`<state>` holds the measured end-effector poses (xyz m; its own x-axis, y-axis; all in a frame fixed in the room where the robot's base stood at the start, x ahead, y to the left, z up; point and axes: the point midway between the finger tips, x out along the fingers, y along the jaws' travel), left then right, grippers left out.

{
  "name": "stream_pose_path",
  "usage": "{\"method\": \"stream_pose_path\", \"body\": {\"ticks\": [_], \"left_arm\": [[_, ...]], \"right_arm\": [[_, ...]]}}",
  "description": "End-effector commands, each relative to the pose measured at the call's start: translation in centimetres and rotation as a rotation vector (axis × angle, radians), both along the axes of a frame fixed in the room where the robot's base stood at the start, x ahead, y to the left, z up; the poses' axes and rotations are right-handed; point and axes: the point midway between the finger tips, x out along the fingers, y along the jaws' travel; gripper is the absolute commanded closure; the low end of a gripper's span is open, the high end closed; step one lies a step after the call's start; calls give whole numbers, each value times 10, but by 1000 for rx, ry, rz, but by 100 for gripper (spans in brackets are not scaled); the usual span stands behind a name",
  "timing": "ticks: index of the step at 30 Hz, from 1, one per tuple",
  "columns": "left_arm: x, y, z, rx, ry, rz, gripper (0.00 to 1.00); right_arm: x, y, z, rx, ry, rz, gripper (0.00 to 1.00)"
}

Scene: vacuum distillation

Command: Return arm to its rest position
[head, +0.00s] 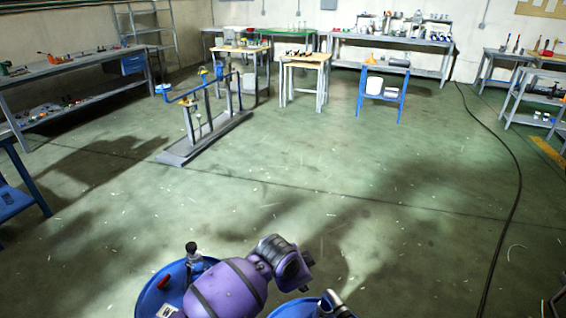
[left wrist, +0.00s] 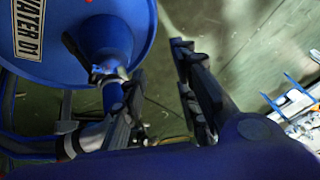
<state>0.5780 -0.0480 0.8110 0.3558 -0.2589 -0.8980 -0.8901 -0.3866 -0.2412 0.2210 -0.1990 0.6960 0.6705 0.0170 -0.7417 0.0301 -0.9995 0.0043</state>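In the left wrist view my left gripper (left wrist: 162,100) has its two dark fingers spread with a gap between them. I see nothing held in the gap; the green floor shows through part of it. Beside the left finger is a blue vessel (left wrist: 135,25) with a white label reading "WATER" and a narrow spout or tap below. I cannot tell whether the finger touches this spout. In the head view a purple, black-banded arm link, seemingly mine, rises at the bottom. I cannot make out either gripper's fingers there.
Blue round tops (head: 150,298) lie under and beside the arm, with a dark upright fitting (head: 192,255) on one. A metal stand with a blue bar (head: 205,140) is ahead. Benches line the walls. A black cable (head: 515,190) crosses the right floor. The middle floor is clear.

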Motion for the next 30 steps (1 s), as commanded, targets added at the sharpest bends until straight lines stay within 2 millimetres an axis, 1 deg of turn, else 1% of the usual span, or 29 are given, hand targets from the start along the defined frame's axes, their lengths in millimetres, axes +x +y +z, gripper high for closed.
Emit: {"method": "stream_pose_path", "body": {"ticks": [2,4,8,11,14,17,18,20,21,23,24,26,27,29,30], "left_arm": [[-2,-7,0,-110,-52,72,72],[-4,-9,3,-204,-96,137,72],[-15,1,4,-361,-161,267,72],[-31,21,2,-468,-205,383,72],[-54,49,-4,-550,-246,500,72],[-83,84,-12,-601,-280,612,72],[-96,98,-16,-614,-291,656,72],[-118,121,-23,-622,-306,717,72],[-135,136,-28,-622,-313,757,72],[-161,158,-36,-611,-320,815,72],[-181,173,-42,-598,-320,851,72],[-212,194,-53,-567,-311,902,72],[-233,206,-60,-544,-301,932,72],[-262,220,-71,-509,-274,972,72],[-280,228,-78,-490,-257,996,72]], "right_arm": [[0,0,0,1,-1,1,51],[1,0,1,1,-1,1,51],[1,1,1,2,0,1,51],[2,1,2,3,-2,1,51],[3,2,4,4,-4,2,51],[4,2,5,4,-6,2,51],[4,2,6,5,-7,3,51],[3,2,6,5,-6,3,51],[3,2,7,5,-6,3,51],[2,2,7,5,-5,3,51],[1,2,7,4,-4,2,51],[0,2,7,4,-3,2,51],[0,1,8,4,-2,2,51],[0,1,8,4,-2,2,51],[0,1,8,4,-2,2,51]]}}
